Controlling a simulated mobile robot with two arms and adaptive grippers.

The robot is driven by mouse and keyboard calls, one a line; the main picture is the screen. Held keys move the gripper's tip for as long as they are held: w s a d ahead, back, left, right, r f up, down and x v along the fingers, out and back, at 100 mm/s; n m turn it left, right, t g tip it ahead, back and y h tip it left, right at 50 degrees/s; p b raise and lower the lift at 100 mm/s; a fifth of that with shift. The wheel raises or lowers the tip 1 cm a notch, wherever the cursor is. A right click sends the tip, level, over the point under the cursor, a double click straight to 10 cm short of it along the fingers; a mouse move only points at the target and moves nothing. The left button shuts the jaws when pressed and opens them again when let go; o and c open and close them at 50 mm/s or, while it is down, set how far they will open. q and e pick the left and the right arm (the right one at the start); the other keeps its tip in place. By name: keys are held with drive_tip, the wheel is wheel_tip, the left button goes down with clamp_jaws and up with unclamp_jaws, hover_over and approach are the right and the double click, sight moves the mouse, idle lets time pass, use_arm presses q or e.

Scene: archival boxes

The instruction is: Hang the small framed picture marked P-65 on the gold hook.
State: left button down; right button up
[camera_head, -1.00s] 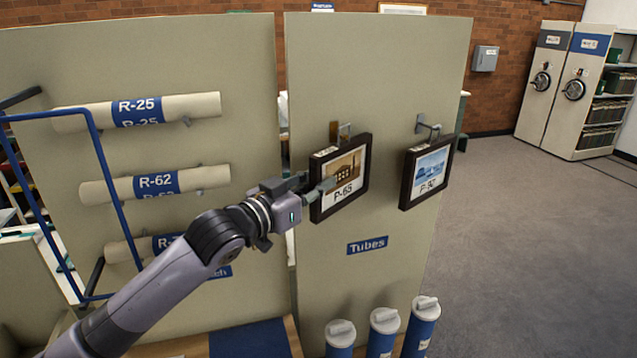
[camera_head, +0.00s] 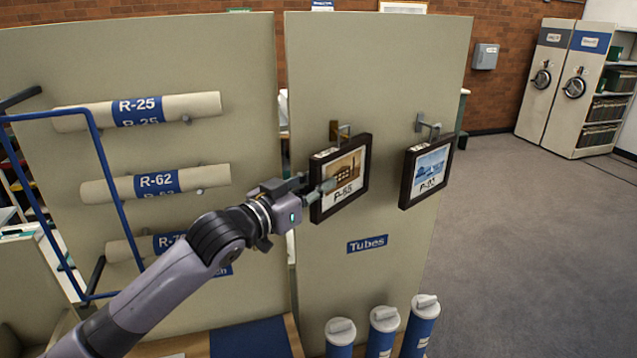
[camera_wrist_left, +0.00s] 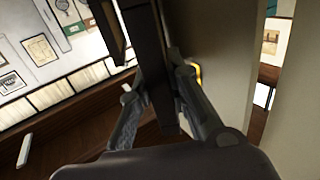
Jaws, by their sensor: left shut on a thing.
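The small framed picture marked P-65 (camera_head: 350,172) has a dark frame and an orange-brown image, and is upright just in front of the right beige panel. My left gripper (camera_head: 322,188) is shut on its left edge. The gold hook (camera_head: 340,130) shows just above the frame's top edge; whether the frame rests on it I cannot tell. In the left wrist view, the dark frame edge (camera_wrist_left: 158,75) stands between the fingers, close beside the panel. The back of the frame is hidden. My right gripper is not in view.
A second framed picture (camera_head: 428,172) hangs from a grey hook (camera_head: 427,124) close to the right. Rolled tubes, including R-25 (camera_head: 175,106) and R-62 (camera_head: 190,180), rest on the left panel. Blue capped tubes (camera_head: 383,340) stand below. Open floor (camera_head: 540,230) lies to the right.

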use_arm(q)
drive_tip(key=shift+f, duration=0.45)
idle(0.4)
idle(0.3)
drive_tip(key=c, duration=1.5)
unclamp_jaws()
drive_tip(key=shift+o, duration=0.3)
drive_tip(key=shift+f, duration=0.1)
drive_tip(key=shift+f, duration=0.1)
drive_tip(key=shift+a, duration=0.1)
